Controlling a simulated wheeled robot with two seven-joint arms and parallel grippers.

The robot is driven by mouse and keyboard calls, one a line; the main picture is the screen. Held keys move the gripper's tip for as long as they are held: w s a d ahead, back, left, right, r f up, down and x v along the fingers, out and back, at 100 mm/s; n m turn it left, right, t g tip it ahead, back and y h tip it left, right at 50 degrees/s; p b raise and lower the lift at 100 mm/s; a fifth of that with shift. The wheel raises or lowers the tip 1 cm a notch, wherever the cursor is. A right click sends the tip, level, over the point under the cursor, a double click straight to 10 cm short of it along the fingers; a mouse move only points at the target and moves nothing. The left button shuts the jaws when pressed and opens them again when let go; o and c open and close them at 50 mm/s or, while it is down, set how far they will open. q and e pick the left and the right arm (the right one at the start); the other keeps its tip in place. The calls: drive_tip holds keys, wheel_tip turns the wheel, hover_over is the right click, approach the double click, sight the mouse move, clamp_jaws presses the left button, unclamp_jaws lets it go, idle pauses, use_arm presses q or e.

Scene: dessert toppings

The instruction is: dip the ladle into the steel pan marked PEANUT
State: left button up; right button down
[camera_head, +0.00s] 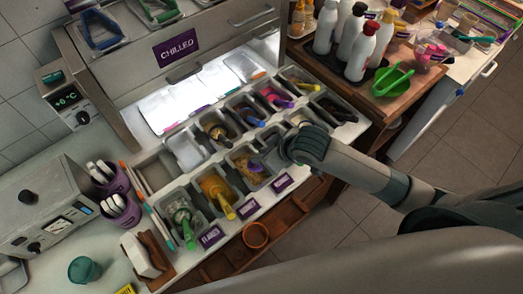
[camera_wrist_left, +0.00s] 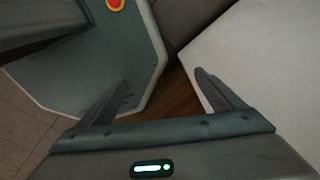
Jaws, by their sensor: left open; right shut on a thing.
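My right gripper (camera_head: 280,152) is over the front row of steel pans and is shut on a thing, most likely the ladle. The fingers and hand hide most of it. A small grey-purple piece (camera_head: 259,166) shows below the fingers at the pan holding tan, nut-like bits (camera_head: 243,160). I cannot tell whether it touches the bits. The purple labels (camera_head: 251,208) in front of the pans are too small to read for PEANUT. My left gripper (camera_wrist_left: 161,79) shows only in the left wrist view, open and empty.
Neighbouring pans hold an orange topping (camera_head: 212,186) and a green-handled tool (camera_head: 188,235). The chilled cabinet (camera_head: 170,45) stands behind. A brown ring (camera_head: 256,236) lies at the front.

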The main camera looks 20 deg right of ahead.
drive_tip(key=shift+f, duration=3.7)
drive_tip(key=w+a, duration=0.2)
drive_tip(key=w, duration=0.1)
drive_tip(key=w+a, duration=0.1)
drive_tip(key=w, duration=0.1)
drive_tip(key=shift+a+f+b, duration=0.15)
drive_tip(key=shift+f+b, duration=0.2)
drive_tip(key=shift+b, duration=0.05)
drive_tip(key=shift+s+d+f+t+y+b, duration=0.25)
drive_tip(key=shift+s+t+y+b, duration=0.2)
drive_tip(key=shift+t+b, duration=0.4)
drive_tip(key=shift+s+d+f+t+y+b, duration=0.4)
drive_tip(key=shift+t+y+b, duration=0.35)
drive_tip(key=shift+b, duration=1.55)
drive_tip(key=shift+s+t+b, duration=0.2)
drive_tip(key=shift+t+b, duration=0.4)
drive_tip(key=shift+b, duration=0.2)
drive_tip(key=shift+r, duration=0.3)
